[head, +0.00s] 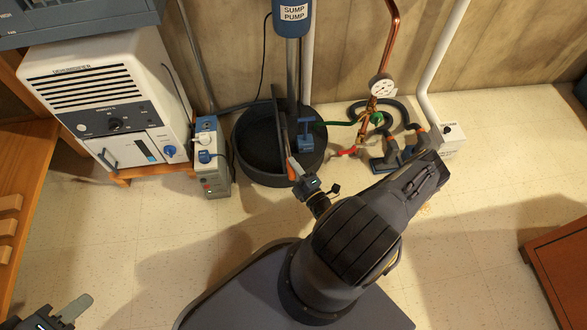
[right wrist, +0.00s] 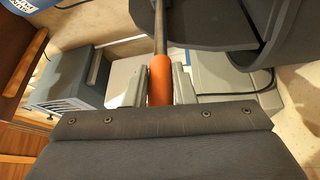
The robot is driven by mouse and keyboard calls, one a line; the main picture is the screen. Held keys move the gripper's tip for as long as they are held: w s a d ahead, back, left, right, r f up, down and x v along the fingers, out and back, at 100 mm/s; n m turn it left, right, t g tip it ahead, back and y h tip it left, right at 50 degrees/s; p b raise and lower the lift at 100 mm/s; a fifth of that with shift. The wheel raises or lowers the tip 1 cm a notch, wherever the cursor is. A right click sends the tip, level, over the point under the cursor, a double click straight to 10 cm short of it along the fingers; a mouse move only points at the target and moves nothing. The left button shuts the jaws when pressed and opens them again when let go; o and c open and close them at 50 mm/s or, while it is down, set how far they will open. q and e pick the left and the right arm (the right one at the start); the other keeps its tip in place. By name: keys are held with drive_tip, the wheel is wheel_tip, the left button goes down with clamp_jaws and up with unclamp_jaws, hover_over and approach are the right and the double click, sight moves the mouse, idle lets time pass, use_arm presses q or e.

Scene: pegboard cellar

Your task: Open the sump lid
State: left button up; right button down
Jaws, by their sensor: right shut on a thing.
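The sump basin (head: 310,166) is a black round tub on the floor below the sump pump (head: 293,14). The dark sump lid (head: 277,110) shows nearly edge-on over the basin, tilted up steeply, with the basin's left part open to view. In the right wrist view the lid (right wrist: 203,22) is a dark plate beside the basin's curved wall (right wrist: 288,42). My right gripper (head: 297,180) is shut on the orange handle (right wrist: 160,80), whose rod runs along the lid. My left gripper (head: 70,310) is at the lower left, away from the basin; its jaw opening is unclear.
A white dehumidifier (head: 95,90) on a wooden stand and a grey box with blue plugs (head: 208,157) stand left of the basin. Hoses, a gauge (head: 382,88) and a blue-grey fitting (head: 390,158) lie right. A wooden cabinet (head: 560,255) is at far right. The right floor is mostly clear.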

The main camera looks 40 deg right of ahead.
drive_tip(key=shift+s+d+f, duration=0.1)
drive_tip(key=shift+d+f, duration=0.1)
idle(0.3)
drive_tip(key=c, duration=1.2)
unclamp_jaws()
drive_tip(key=s+a+p, duration=0.1)
drive_tip(key=s+p, duration=0.1)
drive_tip(key=s, duration=0.5)
drive_tip(key=shift+s+f, duration=0.3)
drive_tip(key=shift+f, duration=0.15)
